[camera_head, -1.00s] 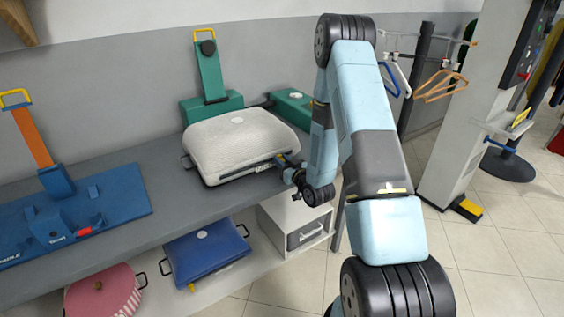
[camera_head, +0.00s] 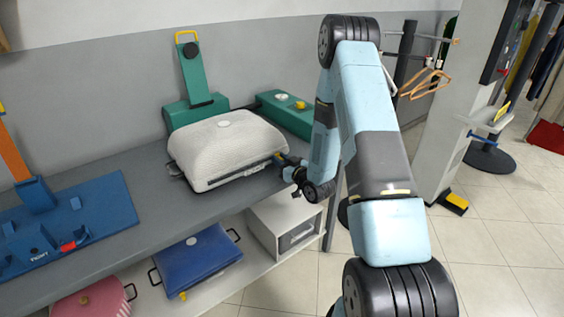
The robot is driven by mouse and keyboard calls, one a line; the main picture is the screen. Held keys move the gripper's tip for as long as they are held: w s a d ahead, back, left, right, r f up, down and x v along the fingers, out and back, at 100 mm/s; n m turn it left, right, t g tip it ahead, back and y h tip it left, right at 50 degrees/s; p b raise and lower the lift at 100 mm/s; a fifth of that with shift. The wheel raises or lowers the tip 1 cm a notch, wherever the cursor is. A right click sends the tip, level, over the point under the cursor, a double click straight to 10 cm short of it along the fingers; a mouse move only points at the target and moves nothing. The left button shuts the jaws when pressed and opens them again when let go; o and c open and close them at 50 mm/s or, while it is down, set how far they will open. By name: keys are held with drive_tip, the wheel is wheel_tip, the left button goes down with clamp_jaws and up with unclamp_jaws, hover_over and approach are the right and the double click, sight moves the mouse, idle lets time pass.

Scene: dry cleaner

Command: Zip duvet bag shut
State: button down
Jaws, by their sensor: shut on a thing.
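The duvet bag (camera_head: 225,145), white and textured with a dark band along its lower front edge, lies on the grey counter. My gripper (camera_head: 283,158) is at the bag's right front corner, low near the counter. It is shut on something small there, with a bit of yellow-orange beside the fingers. This looks like the zip pull, but it is too small to be sure. How far the zip is closed cannot be made out.
A green press (camera_head: 195,80) stands behind the bag, with a green box (camera_head: 290,112) at its right. A blue press (camera_head: 65,225) is at the left. On the shelf below are a blue bag (camera_head: 195,262), a pink round bag (camera_head: 95,300) and a white drawer box (camera_head: 285,225). A clothes rail (camera_head: 408,55) stands at the right.

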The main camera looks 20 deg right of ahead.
drive_tip(key=shift+d, duration=0.2)
drive_tip(key=c, duration=1.1)
unclamp_jaws()
drive_tip(key=shift+s, duration=0.1)
drive_tip(key=v, duration=1.3)
drive_tip(key=shift+s+d+f, duration=0.15)
drive_tip(key=shift+s, duration=0.25)
